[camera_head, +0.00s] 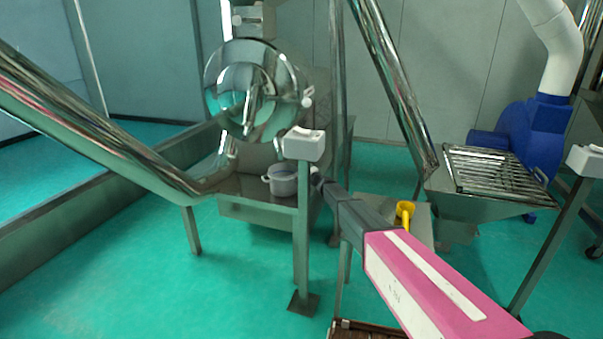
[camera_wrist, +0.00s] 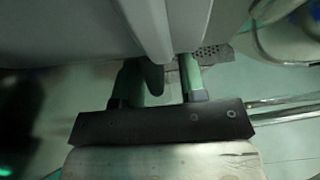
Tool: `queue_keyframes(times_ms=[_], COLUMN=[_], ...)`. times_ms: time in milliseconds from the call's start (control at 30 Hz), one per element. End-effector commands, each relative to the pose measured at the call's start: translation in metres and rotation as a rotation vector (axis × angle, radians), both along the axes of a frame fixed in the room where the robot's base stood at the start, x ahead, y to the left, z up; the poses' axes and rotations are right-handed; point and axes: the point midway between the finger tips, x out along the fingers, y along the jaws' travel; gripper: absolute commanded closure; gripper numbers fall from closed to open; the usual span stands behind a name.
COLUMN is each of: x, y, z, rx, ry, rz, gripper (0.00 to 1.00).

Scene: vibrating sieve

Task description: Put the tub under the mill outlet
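The tub (camera_head: 283,181) is a small light-grey pot with side handles. In the head view it is over the steel bench below the round steel mill (camera_head: 250,90), right of a narrow pipe (camera_head: 228,150) under the drum that may be the outlet. My gripper (camera_head: 318,180) is at the tub's right side, partly behind a post. In the wrist view the grey tub (camera_wrist: 75,30) fills the top, and a ridge of it reaches down between my gripper's fingers (camera_wrist: 164,75). I cannot tell whether they press on it, or whether the tub rests on the bench.
A post with a white box (camera_head: 303,145) stands in front of the bench, close to my arm. A sloping steel tube (camera_head: 110,135) is at left. A yellow scoop (camera_head: 404,212) lies on a small table at right, near a hopper with a grate (camera_head: 490,172) and a blue blower (camera_head: 530,135).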

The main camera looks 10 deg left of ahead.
Motion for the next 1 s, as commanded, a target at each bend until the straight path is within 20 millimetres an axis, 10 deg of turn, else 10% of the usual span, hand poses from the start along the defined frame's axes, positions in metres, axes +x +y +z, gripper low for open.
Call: queue_keyframes(times_ms=[500,1000], x=[-0.061,-0.068], y=[-0.076,-0.086], z=[0.001,0.000], rx=[0.000,-0.001], ry=[0.000,-0.001], rz=[0.000,0.001], gripper=[0.62,0.62])
